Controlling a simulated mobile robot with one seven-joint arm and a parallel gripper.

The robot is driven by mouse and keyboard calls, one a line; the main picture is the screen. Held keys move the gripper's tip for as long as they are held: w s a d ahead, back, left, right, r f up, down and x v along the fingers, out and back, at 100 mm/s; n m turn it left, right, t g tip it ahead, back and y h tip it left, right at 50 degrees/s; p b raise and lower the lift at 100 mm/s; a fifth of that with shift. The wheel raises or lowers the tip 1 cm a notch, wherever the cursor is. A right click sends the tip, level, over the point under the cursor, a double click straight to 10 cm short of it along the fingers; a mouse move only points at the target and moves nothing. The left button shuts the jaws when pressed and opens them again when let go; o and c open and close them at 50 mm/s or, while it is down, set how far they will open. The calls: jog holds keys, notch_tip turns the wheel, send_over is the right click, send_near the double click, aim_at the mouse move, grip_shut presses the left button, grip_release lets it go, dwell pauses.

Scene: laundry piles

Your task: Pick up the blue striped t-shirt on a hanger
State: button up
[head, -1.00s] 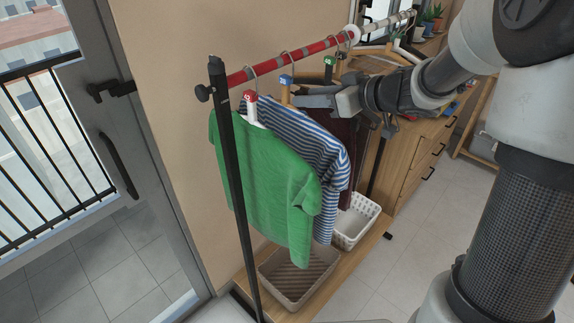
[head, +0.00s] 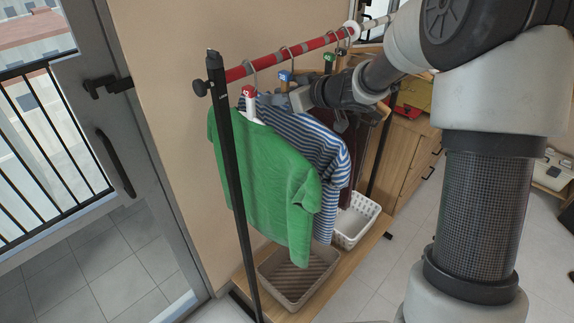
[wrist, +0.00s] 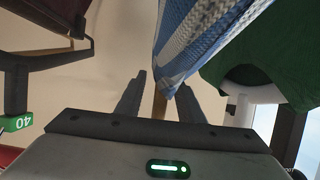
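The blue striped t-shirt (head: 322,150) hangs on the rail behind a green shirt, its front partly covered. Its hanger carries a blue tag (head: 284,77). My gripper (head: 268,100) is at the neck and shoulder of the striped shirt, just below the tag. In the wrist view my gripper (wrist: 161,80) has its two fingers apart, with the wooden hanger (wrist: 160,106) showing between them. The striped shirt (wrist: 200,40) fills the upper middle there, close to the fingertips. Whether the fingers touch the hanger cannot be told.
The green shirt (head: 262,165) hangs close in front. A dark garment (wrist: 50,20) hangs on the other side. The red rail (head: 310,48) runs above, with a black post (head: 222,130) at its near end. A white basket (head: 352,232) and a taupe basket (head: 290,292) stand below.

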grip_shut()
dwell(1.4)
